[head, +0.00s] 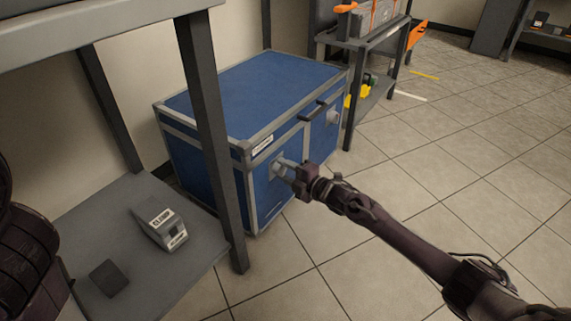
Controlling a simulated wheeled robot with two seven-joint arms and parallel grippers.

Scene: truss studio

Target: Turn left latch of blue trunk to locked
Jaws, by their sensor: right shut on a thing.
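The blue trunk (255,90) has grey metal edges and stands on the tiled floor with its lid closed. A small white label (262,145) is on its front edge. The left latch (276,166) is on the front face, and my right gripper (287,170) is shut on it. The gripper partly hides the latch, so its exact angle is hard to tell. The right latch (333,117) is a pale round piece further along the front. A dark handle (321,107) lies between the two latches. My left gripper is not in view; only part of my left arm shows at the left edge.
A grey shelf unit stands at the left, its post (208,130) in front of the trunk. Its lower shelf (90,215) bears a labelled grey box (160,222) and a small dark block (109,278). A metal rack (372,97) stands beyond the trunk.

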